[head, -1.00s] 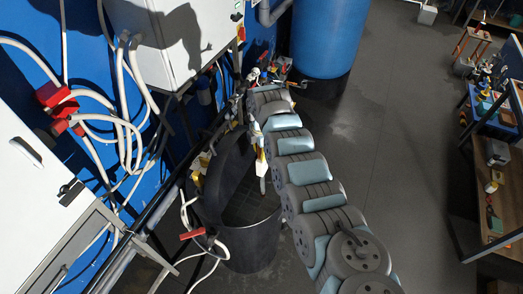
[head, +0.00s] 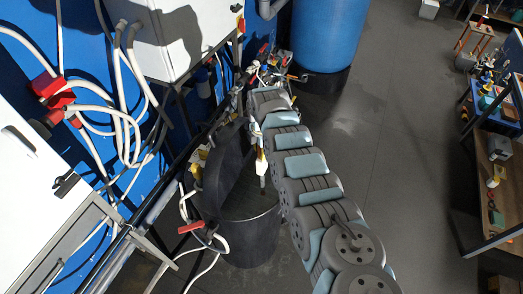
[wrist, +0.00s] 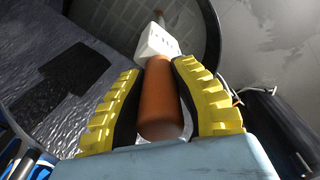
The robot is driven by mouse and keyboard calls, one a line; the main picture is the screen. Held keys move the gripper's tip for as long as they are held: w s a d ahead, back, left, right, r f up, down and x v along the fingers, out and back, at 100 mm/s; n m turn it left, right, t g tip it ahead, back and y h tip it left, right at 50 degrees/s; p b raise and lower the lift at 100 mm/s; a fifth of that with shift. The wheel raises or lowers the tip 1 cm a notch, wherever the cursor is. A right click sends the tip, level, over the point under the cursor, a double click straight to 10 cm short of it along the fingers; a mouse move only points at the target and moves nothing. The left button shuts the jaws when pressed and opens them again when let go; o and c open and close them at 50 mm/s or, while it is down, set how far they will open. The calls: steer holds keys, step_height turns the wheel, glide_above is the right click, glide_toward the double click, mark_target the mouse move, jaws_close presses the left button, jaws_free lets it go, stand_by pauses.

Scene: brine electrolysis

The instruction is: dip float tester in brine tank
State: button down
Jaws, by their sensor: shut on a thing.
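The brine tank (head: 247,243) is a dark round tub with its black lid (head: 226,168) tilted up on the left. My gripper (head: 261,160) hangs above the right side of its opening, with its yellow fingers small in the head view. In the wrist view my gripper (wrist: 160,100) is shut on the float tester's orange cylindrical handle (wrist: 160,98). A white block (wrist: 157,43) of the tester shows beyond the fingers. The tester's lower end (head: 262,182) hangs over the tank mouth. I cannot tell whether it touches the brine, whose surface is unclear.
A blue barrel (head: 325,38) stands behind. White cabinets, white hoses (head: 130,110) and red valves (head: 50,86) line the left wall. A red-handled valve (head: 192,227) sits by the tank's left rim. A wooden workbench (head: 493,190) is at the right. The grey floor between is clear.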

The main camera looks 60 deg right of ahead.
steer(key=shift+f+b, duration=4.45)
steer(key=shift+f, duration=1.55)
